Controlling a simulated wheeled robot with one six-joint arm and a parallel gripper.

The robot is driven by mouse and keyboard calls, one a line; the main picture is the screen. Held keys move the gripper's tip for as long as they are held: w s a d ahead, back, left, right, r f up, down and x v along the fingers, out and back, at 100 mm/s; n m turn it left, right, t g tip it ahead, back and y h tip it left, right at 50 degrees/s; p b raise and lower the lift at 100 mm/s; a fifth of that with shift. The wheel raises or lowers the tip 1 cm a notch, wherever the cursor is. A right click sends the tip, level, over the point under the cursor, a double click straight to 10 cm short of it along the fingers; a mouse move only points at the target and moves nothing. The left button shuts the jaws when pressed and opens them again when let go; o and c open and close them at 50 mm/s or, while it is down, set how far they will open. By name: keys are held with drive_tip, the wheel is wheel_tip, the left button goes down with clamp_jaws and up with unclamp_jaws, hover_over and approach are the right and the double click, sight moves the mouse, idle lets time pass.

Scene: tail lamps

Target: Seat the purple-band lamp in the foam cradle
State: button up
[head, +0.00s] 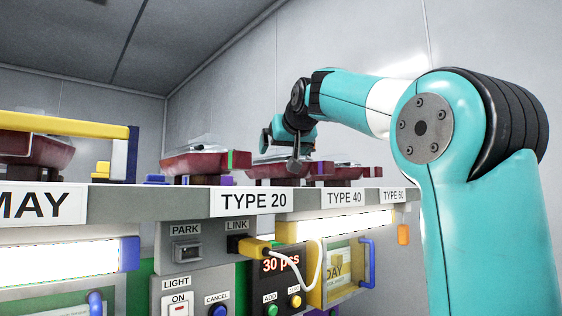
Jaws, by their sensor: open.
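The purple-band lamp (263,168) is a dark red lamp with a clear cover and a purple end band, on the shelf above the TYPE 20 and TYPE 40 labels. My gripper (281,153) is open, just above this lamp and overlapping it in the head view. One finger hangs in front of the lamp; I cannot tell whether it touches. I cannot make out a foam cradle for certain; dark supports under the lamps are partly hidden by the shelf edge.
A red lamp with a green band (200,163) stands to the left. Another red lamp (345,171) stands to the right. At far left a yellow and blue frame (70,124) spans a red lamp (35,150). A control panel (270,285) with a white cable is below the shelf.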

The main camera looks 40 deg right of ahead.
drive_tip(key=shift+f, duration=0.1)
drive_tip(key=c, duration=1.2)
drive_tip(key=shift+f, duration=0.15)
clamp_jaws()
wheel_tip(320, 180, up, 10)
drive_tip(key=p, duration=0.1)
drive_tip(key=shift+r+p, duration=0.25)
drive_tip(key=shift+p, duration=0.05)
